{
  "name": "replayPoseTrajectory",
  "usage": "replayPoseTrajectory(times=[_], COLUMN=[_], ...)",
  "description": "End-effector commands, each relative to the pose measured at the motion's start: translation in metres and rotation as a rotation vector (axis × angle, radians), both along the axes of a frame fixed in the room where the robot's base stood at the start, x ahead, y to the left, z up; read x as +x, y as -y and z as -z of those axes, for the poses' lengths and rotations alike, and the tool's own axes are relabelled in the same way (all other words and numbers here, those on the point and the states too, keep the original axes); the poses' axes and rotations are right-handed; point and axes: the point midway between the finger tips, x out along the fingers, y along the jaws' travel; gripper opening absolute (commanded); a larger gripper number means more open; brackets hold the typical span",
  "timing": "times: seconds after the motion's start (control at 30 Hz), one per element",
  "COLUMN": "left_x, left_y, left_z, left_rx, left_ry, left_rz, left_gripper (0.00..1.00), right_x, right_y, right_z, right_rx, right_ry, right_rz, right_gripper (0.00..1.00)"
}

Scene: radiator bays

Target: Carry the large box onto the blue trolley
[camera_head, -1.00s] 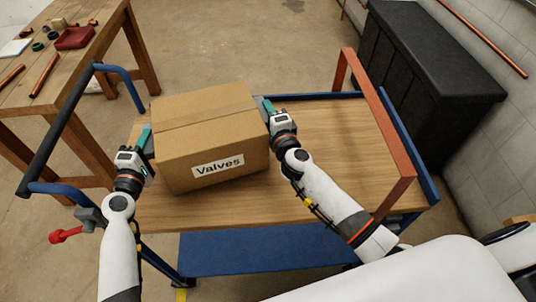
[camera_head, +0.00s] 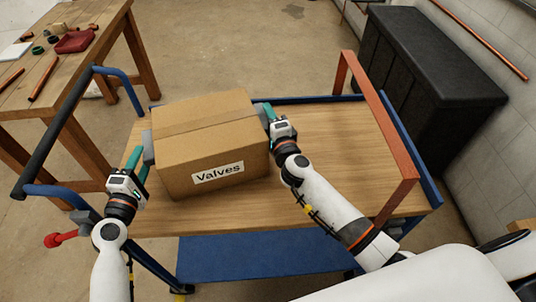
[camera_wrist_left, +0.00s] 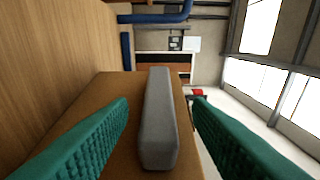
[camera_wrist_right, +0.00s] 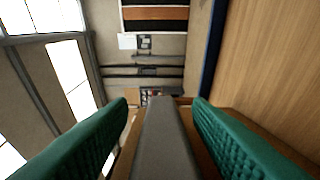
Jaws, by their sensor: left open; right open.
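The large cardboard box (camera_head: 212,140), labelled "Valves", sits upright on the wooden deck (camera_head: 330,150) of the blue trolley (camera_head: 270,255), towards its left end. A grey handle (camera_head: 148,148) sticks out on the box's left side. My left gripper (camera_head: 138,164) is open just in front of it; the left wrist view shows this handle (camera_wrist_left: 158,120) between the spread teal fingers, touching neither. My right gripper (camera_head: 268,112) is open at the box's right side. The right wrist view shows the other grey handle (camera_wrist_right: 160,140) between its spread fingers, with gaps.
The deck right of the box is clear. A black chest (camera_head: 425,85) stands beyond; a wooden workbench (camera_head: 75,75) is at the upper left.

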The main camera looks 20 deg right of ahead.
Motion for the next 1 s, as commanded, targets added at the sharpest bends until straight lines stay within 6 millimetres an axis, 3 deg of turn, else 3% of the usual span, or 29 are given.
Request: replayPoseTrajectory(times=[0.1, 0.3, 0.57, 1.0], left_x=[-0.026, -0.057, -0.069, -0.069], left_y=[-0.011, -0.023, -0.028, -0.028], left_z=[0.001, 0.001, 0.0, 0.0], left_rx=[0.003, 0.003, 0.0, 0.0], left_ry=[-0.002, -0.001, 0.0, 0.001], left_rz=[0.0, 0.0, -0.001, -0.001], left_gripper=[0.45, 0.45, 0.45, 0.45], right_x=[0.0, 0.0, -0.008, -0.095], right_y=[0.0, 0.0, 0.0, 0.0], right_z=[0.0, 0.0, 0.001, 0.001], right_rx=[0.0, 0.0, -0.001, -0.001], right_ry=[0.0, 0.0, -0.002, -0.002], right_rz=[0.0, 0.0, 0.0, -0.001], right_gripper=[0.45, 0.45, 0.45, 0.45])
